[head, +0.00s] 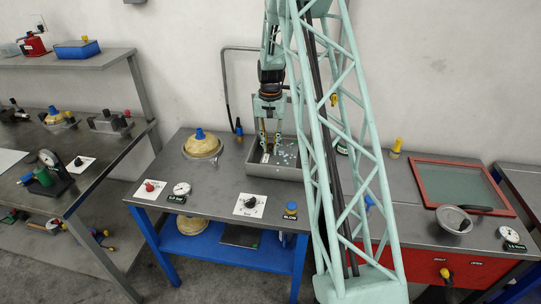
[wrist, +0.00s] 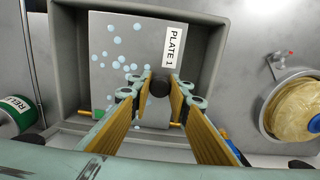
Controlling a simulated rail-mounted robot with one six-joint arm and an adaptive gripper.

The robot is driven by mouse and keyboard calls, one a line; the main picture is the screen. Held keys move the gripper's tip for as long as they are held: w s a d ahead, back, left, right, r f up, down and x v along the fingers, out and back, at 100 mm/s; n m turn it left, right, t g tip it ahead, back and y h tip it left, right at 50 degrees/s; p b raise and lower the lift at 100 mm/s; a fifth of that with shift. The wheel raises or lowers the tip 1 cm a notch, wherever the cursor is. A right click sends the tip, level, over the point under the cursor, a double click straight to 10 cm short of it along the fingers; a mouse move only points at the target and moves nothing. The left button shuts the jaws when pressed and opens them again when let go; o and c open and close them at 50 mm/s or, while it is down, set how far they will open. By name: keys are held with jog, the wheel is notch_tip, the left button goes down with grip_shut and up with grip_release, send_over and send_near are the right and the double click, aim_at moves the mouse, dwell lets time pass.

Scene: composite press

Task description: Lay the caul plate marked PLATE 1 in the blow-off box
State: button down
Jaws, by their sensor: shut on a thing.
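The caul plate (wrist: 105,75) is a flat grey plate with a white PLATE 1 label, pale blue droplet spots and a dark round knob (wrist: 159,82). My gripper (wrist: 158,90) is shut on this knob, its fingertips on either side. The blow-off box (wrist: 202,62) is a grey open-topped box whose walls frame the plate in the wrist view. In the head view my gripper (head: 270,144) reaches down into the box (head: 276,173), and the spotted plate (head: 287,155) shows at its fingertips. I cannot tell whether the plate touches the box floor.
A yellowish dome with a blue cap (head: 203,146) stands left of the box. A knob panel (head: 250,205), a gauge (head: 181,189) and a blue button (head: 291,208) line the bench front. A red-framed screen (head: 455,185) lies on the right bench.

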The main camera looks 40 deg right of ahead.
aim_at(271, 151)
jog(key=shift+f, duration=0.1)
jog(key=shift+f+b, duration=1.1)
jog(key=shift+f, duration=1.15)
jog(key=c, duration=2.4)
grip_release()
jog(key=shift+f, duration=0.1)
jog(key=shift+r+p, duration=0.9)
jog(key=shift+r, duration=5.2)
